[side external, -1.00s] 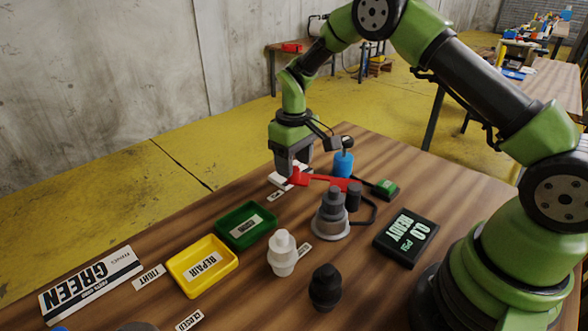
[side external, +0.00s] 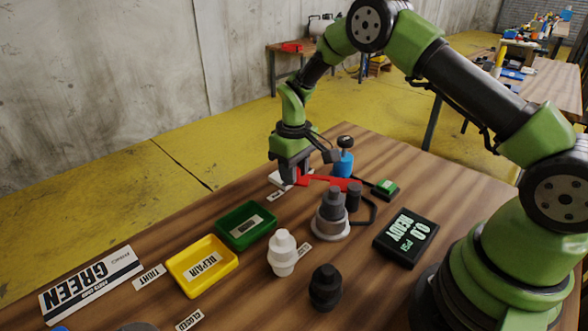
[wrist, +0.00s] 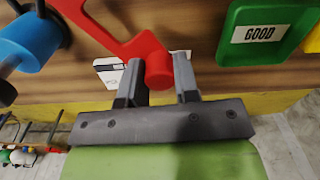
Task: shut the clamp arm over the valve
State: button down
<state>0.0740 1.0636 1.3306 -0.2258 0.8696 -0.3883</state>
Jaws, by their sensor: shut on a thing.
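The red clamp arm (side external: 328,181) reaches left from a dark grey post (side external: 354,195), behind the grey stepped valve (side external: 332,208) on its pale round base. The arm points away to the side and does not lie over the valve's top. My gripper (side external: 293,178) is at the arm's free left end. In the wrist view, the red round knob of the clamp arm (wrist: 157,68) sits between the two fingers of my gripper (wrist: 158,76), which is shut on it. The valve is not in the wrist view.
A blue cylinder (side external: 343,164) with a black top stands behind the clamp arm. Green (side external: 247,225) and yellow (side external: 202,265) trays lie left. White (side external: 282,253) and black (side external: 325,288) valve-like pieces stand in front. A black display box (side external: 406,237) lies right.

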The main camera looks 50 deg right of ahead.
jog(key=shift+s+a+n, duration=0.55)
jog(key=shift+a+n, duration=0.3)
jog(key=shift+n, duration=0.05)
jog(key=s+a+n, duration=0.1)
jog(key=s+n, duration=0.1)
jog(key=s+a+n, duration=0.1)
jog(key=s+n, duration=0.1)
jog(key=s+a+n, duration=0.2)
jog(key=shift+s+n, duration=0.3)
jog(key=shift+n, duration=0.1)
jog(key=shift+s+a+n, duration=0.15)
jog(key=shift+s+n, duration=0.7)
jog(key=shift+s, duration=0.05)
jog(key=shift+s+a+n, duration=0.15)
jog(key=shift+s+n, duration=0.7)
jog(key=shift+s, duration=0.15)
jog(key=c, duration=0.8)
grip_release()
jog(key=shift+c, duration=0.2)
jog(key=shift+r, duration=0.1)
notch_tip(320, 180, up, 10)
